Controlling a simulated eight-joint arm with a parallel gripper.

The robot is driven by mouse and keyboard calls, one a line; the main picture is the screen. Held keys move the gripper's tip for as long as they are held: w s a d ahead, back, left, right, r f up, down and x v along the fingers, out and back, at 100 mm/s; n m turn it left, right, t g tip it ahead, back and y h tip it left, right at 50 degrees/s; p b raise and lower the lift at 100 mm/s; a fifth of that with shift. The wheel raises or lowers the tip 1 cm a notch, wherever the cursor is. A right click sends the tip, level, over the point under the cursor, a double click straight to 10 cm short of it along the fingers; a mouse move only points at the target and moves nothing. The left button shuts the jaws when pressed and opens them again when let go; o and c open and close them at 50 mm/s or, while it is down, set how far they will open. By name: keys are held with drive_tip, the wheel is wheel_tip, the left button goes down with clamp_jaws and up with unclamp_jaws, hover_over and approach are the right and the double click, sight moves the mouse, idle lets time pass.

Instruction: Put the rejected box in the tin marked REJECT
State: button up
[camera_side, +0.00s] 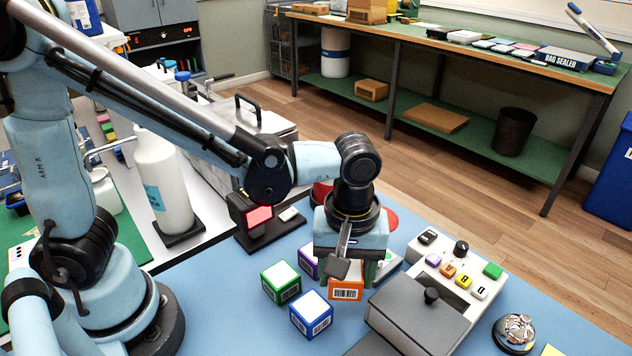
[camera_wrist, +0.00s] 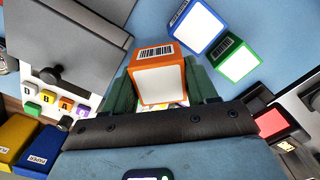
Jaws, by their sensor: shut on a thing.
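An orange box (camera_side: 346,289) with a white top and a barcode on its side is between the fingers of my gripper (camera_side: 347,262). In the wrist view my gripper (camera_wrist: 163,88) has its green fingers on both sides of the orange box (camera_wrist: 160,78). I cannot tell whether the box touches the mat. A green box (camera_side: 281,282), a blue box (camera_side: 311,315) and a purple box (camera_side: 306,262) stand close to its left. Red round shapes show partly behind my gripper, one at its right (camera_side: 388,219). No REJECT marking is readable.
A grey-lidded machine (camera_side: 418,312) with lettered buttons stands just right of the orange box. A small stand with a red screen (camera_side: 259,215) is behind the boxes at left. A bell (camera_side: 516,331) is at front right. Yellow (camera_wrist: 18,136) and blue (camera_wrist: 40,152) labelled things show in the wrist view.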

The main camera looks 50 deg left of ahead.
drive_tip(key=s+d+r, duration=0.5)
drive_tip(key=s, duration=0.2)
drive_tip(key=r+n, duration=0.2)
hover_over(358, 271)
drive_tip(key=shift+f, duration=0.2)
drive_tip(key=w+a+n, duration=0.5)
drive_tip(key=w+a, duration=0.8)
drive_tip(key=a, duration=0.1)
drive_tip(key=w+a+f+n, duration=0.2)
drive_tip(key=w+a+f, duration=0.1)
drive_tip(key=a, duration=0.6)
drive_tip(key=shift+w+f, duration=0.2)
drive_tip(key=shift+f, duration=0.1)
